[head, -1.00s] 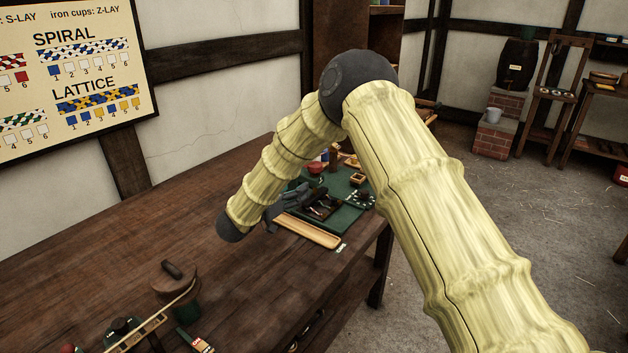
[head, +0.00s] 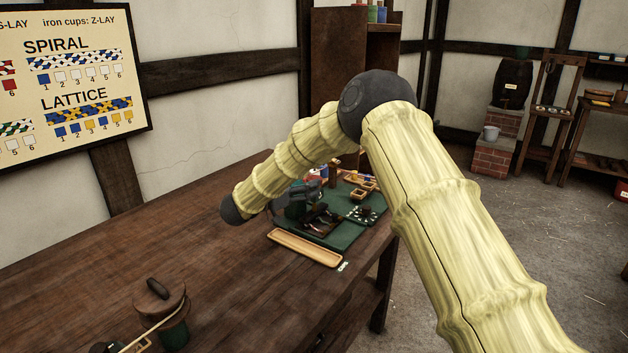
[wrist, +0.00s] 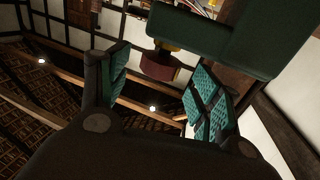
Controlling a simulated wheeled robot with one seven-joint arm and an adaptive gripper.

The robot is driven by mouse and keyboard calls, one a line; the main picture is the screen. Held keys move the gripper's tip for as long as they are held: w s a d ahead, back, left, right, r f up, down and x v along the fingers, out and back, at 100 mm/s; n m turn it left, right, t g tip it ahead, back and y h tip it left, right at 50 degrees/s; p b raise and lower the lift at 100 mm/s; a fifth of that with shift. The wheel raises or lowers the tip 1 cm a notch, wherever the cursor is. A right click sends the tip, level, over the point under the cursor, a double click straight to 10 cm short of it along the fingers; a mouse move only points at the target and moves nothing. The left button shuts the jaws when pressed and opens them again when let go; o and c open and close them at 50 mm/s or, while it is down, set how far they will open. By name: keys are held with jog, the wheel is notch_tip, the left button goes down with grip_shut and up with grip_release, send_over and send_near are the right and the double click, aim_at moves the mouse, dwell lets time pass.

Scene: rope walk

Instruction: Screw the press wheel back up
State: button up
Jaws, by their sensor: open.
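In the wrist view, a dark red wheel-like part (wrist: 160,66) with a yellowish piece beside it shows just under a broad dark green bar (wrist: 215,35). I take the red part for the press wheel. My gripper (wrist: 162,88) is open, its two teal-padded fingers apart. The red part appears between and beyond the fingertips, with nothing held; I cannot tell whether they touch it. In the head view, my gripper (head: 284,204) is a small dark shape by the green mat (head: 345,234), partly hidden by my arm. The wheel cannot be made out there.
A long wooden tray (head: 305,248) lies along the mat's front edge. Small dark and wooden items stand on the mat. A lidded pot (head: 160,305) stands at the near left of the wooden bench (head: 190,230). The bench between them is bare.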

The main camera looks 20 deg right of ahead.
aim_at(315, 178)
jog(key=shift+x, duration=2)
jog(key=c, duration=1)
